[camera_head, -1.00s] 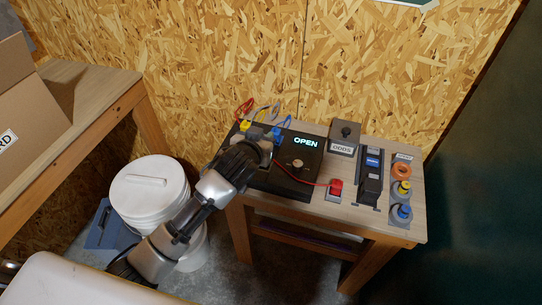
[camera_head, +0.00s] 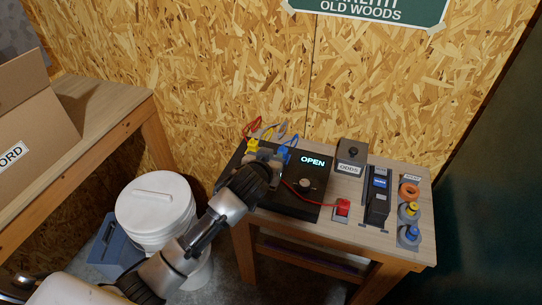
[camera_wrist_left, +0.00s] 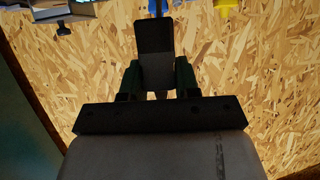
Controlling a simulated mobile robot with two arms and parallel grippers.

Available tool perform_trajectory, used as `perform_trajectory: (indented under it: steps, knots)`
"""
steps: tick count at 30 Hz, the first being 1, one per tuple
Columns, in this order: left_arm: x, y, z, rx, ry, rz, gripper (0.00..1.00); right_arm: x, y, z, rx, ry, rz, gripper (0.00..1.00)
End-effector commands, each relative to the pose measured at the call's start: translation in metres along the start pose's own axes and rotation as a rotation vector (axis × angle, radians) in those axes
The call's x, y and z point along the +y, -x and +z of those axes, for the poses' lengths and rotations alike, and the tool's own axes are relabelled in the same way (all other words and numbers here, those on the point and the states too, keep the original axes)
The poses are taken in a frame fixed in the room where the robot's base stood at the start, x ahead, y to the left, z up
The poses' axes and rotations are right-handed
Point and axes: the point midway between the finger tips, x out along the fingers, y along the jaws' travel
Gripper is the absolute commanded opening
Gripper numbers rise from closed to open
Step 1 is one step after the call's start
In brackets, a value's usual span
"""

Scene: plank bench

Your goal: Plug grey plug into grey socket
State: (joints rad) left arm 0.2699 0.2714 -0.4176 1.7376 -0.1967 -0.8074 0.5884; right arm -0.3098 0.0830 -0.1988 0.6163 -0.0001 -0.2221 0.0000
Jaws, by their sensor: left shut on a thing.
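My left gripper (camera_head: 264,161) is at the back left of the black panel (camera_head: 290,205) with the lit word OPEN. It is shut on the grey plug (camera_wrist_left: 153,50), which looks dark between the fingers in the left wrist view, with a cord rising from its far end. In the head view the gripper largely hides the plug. A yellow plug (camera_head: 252,146) is just left of the gripper and a blue plug (camera_head: 285,154) just right. The grey socket cannot be made out, so I cannot tell whether the plug is in it. My right gripper is out of view.
Right of the panel are a red button (camera_head: 342,207), a grey box marked ODDS (camera_head: 350,156), a black-and-blue device (camera_head: 378,197) and a rack with orange, yellow and blue round pieces (camera_head: 409,210). A white bucket (camera_head: 155,205) stands left of the bench.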

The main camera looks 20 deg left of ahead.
Motion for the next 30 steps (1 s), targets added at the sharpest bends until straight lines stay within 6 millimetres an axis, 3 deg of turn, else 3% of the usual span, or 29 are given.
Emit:
perform_trajectory:
  steps: [6, 12, 30]
  knots:
    - [0.0, -0.01, 0.024, 0.0, 0.001, -0.001, 0.09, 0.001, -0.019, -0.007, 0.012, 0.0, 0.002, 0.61]
    - [0.0, -0.014, 0.034, 0.001, 0.0, 0.0, 0.09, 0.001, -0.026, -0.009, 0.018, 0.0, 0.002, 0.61]
    - [0.0, -0.014, 0.035, 0.001, 0.0, 0.0, 0.09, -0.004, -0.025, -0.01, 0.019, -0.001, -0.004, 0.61]
